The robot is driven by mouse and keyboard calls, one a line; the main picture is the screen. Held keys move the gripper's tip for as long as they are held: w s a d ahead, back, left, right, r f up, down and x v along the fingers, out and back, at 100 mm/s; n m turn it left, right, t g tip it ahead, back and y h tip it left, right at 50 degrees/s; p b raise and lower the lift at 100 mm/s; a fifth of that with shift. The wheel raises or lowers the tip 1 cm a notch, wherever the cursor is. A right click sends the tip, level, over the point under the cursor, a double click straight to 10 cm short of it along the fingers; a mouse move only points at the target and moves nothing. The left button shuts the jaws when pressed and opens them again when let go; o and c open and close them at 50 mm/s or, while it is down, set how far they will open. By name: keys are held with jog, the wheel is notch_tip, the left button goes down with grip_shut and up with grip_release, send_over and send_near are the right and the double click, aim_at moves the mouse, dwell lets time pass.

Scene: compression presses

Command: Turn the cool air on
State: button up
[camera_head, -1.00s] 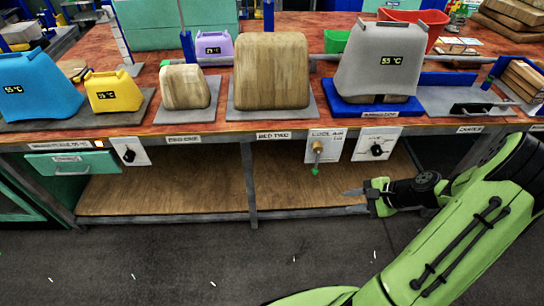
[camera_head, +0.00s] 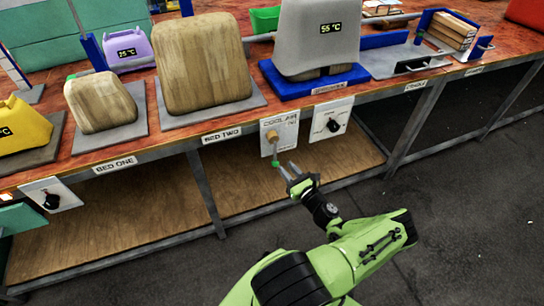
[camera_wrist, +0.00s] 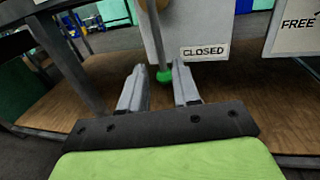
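The cool air panel (camera_head: 287,130) is a white plate on the bench front, labelled COOL AIR. Its brass-coloured valve (camera_head: 272,136) carries a lever that hangs down to a green tip (camera_head: 275,163). In the wrist view the lever (camera_wrist: 153,35) hangs down with its green tip (camera_wrist: 164,76) seen between my fingers, and a CLOSED label (camera_wrist: 205,51) is to its right. My gripper (camera_head: 287,167) is open just in front of the lever's lower end. It also shows in the wrist view (camera_wrist: 159,68). I cannot tell whether a finger touches the tip.
A second white panel (camera_head: 330,119) with a black knob is to the right; its FREE label (camera_wrist: 297,23) shows in the wrist view. A grey press (camera_head: 318,40) stands above on the bench. A wooden shelf (camera_head: 130,220) and bench legs (camera_head: 205,195) lie below. Floor at right is clear.

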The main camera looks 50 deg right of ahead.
aim_at(275, 160)
jog(key=b+x, duration=0.1)
jog(key=x, duration=0.6)
jog(key=shift+w+f+b, duration=0.15)
jog(key=shift+w+b, duration=0.1)
jog(key=shift+b, duration=0.1)
jog(key=shift+w+d, duration=0.25)
jog(key=shift+w, duration=0.2)
grip_shut()
